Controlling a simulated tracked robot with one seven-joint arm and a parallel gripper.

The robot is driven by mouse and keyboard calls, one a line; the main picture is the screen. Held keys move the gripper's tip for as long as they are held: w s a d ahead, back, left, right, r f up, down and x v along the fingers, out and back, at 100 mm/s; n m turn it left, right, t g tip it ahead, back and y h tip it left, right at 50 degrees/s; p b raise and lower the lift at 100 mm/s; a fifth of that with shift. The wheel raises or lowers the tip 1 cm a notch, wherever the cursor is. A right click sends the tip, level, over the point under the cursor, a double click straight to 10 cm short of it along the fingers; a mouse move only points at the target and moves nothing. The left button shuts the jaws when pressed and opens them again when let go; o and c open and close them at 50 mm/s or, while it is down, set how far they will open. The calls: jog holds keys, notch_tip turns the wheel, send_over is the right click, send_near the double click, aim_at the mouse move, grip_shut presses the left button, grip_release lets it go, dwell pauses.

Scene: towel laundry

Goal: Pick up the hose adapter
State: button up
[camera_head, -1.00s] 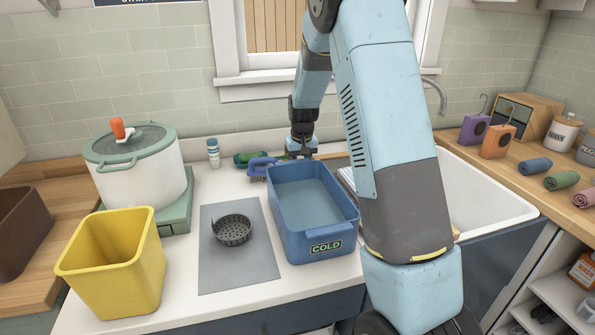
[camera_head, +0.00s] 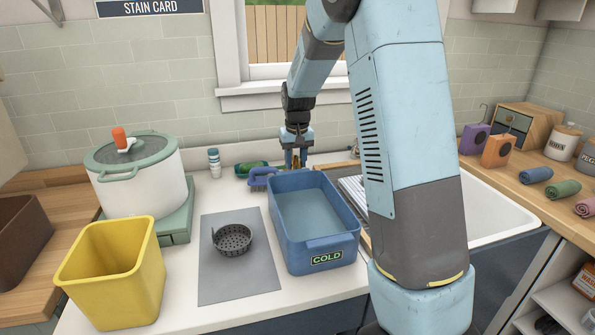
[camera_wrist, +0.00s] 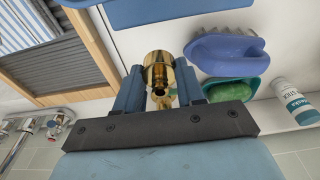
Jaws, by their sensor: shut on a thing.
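The hose adapter (camera_wrist: 160,76) is a shiny brass fitting in the wrist view, held between the two blue fingers of my gripper (camera_wrist: 160,92). In the head view my gripper (camera_head: 295,158) points down behind the blue COLD basin, with a bit of brass showing between its fingers. My gripper is shut on the adapter. The adapter's lower end is partly hidden by the fingers and the dark gripper bar in the wrist view. It looks held above the counter, though the gap is hard to judge.
The blue COLD basin (camera_head: 328,259) stands in front of my gripper. A white pot (camera_head: 146,198), yellow bin (camera_head: 112,280) and grey mat (camera_head: 240,285) are further left. The sink (camera_head: 490,205) is right.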

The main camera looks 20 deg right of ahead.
jog(key=s+a+r, duration=0.1)
jog(key=s+a, duration=0.1)
jog(key=s+a+r, duration=0.4)
jog(key=s+a, duration=0.1)
jog(key=shift+r, duration=0.35)
jog(key=w+d, duration=0.2)
jog(key=w, duration=0.5)
jog(key=w+d, duration=0.3)
jog(key=w, duration=0.4)
jog(key=w+d, duration=0.3)
jog(key=w, duration=0.4)
jog(key=shift+d+r, duration=0.25)
jog(key=shift+r, duration=0.15)
jog(key=shift+f, duration=2.85)
jog(key=shift+f, duration=1)
jog(key=m, duration=0.6)
jog(key=shift+m+h, duration=0.4)
jog(key=m, duration=0.7)
jog(key=shift+g, duration=0.4)
